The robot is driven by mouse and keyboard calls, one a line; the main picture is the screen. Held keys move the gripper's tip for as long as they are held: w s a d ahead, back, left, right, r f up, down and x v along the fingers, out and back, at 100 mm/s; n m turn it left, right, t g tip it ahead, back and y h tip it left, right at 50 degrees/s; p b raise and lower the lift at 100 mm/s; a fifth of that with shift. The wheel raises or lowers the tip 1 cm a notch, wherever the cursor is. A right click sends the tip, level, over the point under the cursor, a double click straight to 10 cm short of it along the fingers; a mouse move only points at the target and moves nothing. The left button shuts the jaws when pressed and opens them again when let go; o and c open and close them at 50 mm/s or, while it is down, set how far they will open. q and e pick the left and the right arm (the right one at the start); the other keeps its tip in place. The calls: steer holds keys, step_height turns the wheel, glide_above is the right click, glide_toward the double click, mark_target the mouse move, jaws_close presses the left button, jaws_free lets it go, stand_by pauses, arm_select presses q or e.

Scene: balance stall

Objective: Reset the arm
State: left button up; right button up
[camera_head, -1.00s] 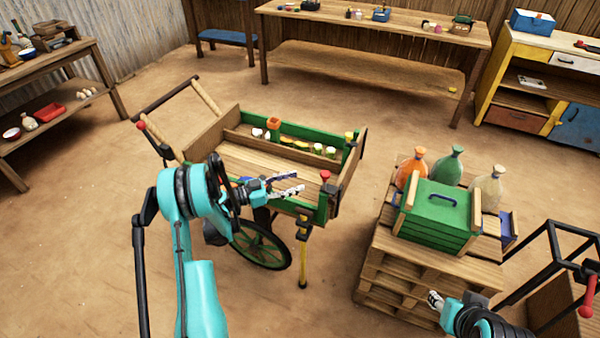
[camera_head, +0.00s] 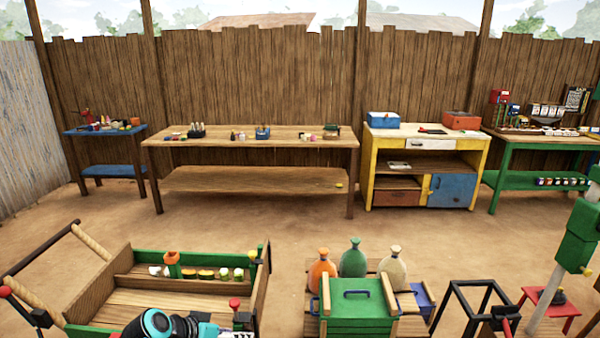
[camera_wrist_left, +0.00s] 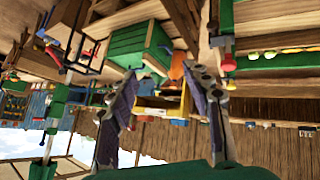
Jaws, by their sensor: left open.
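My left arm's teal and black wrist shows at the bottom edge of the head view, with the left gripper (camera_head: 238,331) partly cut off there. It is in front of the wooden cart (camera_head: 185,285) with green edges. In the left wrist view, where the scene appears upside down, the two fingers of the left gripper (camera_wrist_left: 165,78) stand wide apart with nothing between them. The green crate (camera_wrist_left: 135,42) shows beyond them. My right gripper is not in the head view.
The green crate (camera_head: 356,308) and several round bottles, one orange (camera_head: 321,273), stand right of the cart. A black frame (camera_head: 478,285) is further right. A long wooden table (camera_head: 255,148) and a yellow cabinet (camera_head: 373,180) line the fence. Bare ground lies between.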

arm_select(q)
steer(key=s+a+n+y, duration=0.1)
steer(key=s+n+y, duration=0.2)
steer(key=s, duration=1.3)
steer(key=y, duration=0.2)
steer(key=shift+s+a+y, duration=0.3)
steer(key=shift+s+a, duration=0.05)
steer(key=shift+s, duration=0.05)
stand_by(0.7)
